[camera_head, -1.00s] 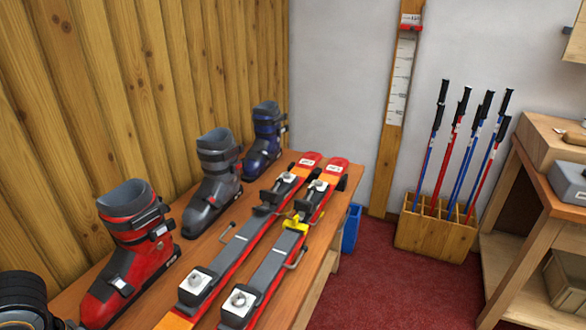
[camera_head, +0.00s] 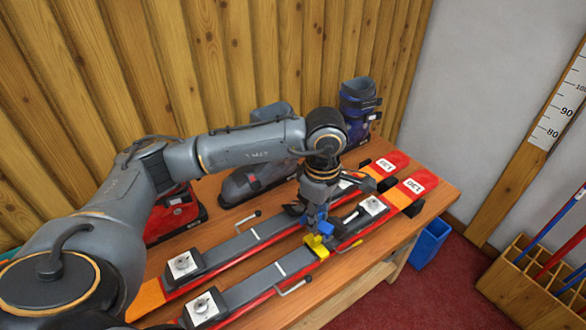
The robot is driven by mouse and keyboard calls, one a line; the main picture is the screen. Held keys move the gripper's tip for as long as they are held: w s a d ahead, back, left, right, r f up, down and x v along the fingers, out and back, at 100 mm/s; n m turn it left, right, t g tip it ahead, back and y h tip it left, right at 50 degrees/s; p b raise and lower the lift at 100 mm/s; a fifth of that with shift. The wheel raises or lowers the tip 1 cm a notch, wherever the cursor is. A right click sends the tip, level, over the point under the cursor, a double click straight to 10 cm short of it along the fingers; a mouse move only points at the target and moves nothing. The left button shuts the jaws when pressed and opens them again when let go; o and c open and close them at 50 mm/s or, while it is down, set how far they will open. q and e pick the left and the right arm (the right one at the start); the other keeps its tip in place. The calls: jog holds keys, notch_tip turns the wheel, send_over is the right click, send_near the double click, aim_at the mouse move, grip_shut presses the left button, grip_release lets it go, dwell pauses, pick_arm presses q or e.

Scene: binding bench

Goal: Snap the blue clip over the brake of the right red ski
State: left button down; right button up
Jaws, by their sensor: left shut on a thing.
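Two red skis lie side by side on the bench, the left red ski (camera_head: 152,297) and the right red ski (camera_head: 345,240). A wire brake arm (camera_head: 294,287) sticks out at the right ski's near side. A yellow piece (camera_head: 318,246) sits on the right ski by its binding. My left gripper (camera_head: 315,218) points down just above the yellow piece. It is shut on the small blue clip (camera_head: 322,228), which is partly hidden by the fingers. I cannot tell whether the clip touches the yellow piece or the ski. My right gripper is out of view.
A blue boot (camera_head: 357,105) stands at the back, with a grey boot (camera_head: 240,185) and a red boot (camera_head: 172,215) partly behind my arm. A blue bin (camera_head: 430,243) stands off the bench's right end. A wooden pole box (camera_head: 530,283) is at right.

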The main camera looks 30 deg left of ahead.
pick_arm(q)
jog(key=w+a+r+n+p, duration=0.2)
jog(key=w+a+n+p, duration=0.3)
jog(key=n, duration=1.1)
pick_arm(e)
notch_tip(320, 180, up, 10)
jog(key=p, duration=0.4)
pick_arm(q)
jog(key=a+f+n+b, duration=0.1)
jog(key=a+f+n, duration=0.1)
jog(key=n, duration=0.3)
jog(key=a+f+n+b, duration=0.1)
jog(key=a+f+n, duration=0.1)
jog(key=n, duration=0.3)
jog(key=a+f+n+b, duration=0.1)
jog(key=a+f+n, duration=0.1)
jog(key=n, duration=0.4)
jog(key=shift+w+a+f+b, duration=0.2)
jog(key=shift+f, duration=0.25)
jog(key=shift+w+a+f+b, duration=0.15)
jog(key=shift+f+b, duration=0.05)
jog(key=shift+f, duration=0.2)
jog(key=shift+f+b, duration=0.5)
jog(key=shift+f, duration=0.35)
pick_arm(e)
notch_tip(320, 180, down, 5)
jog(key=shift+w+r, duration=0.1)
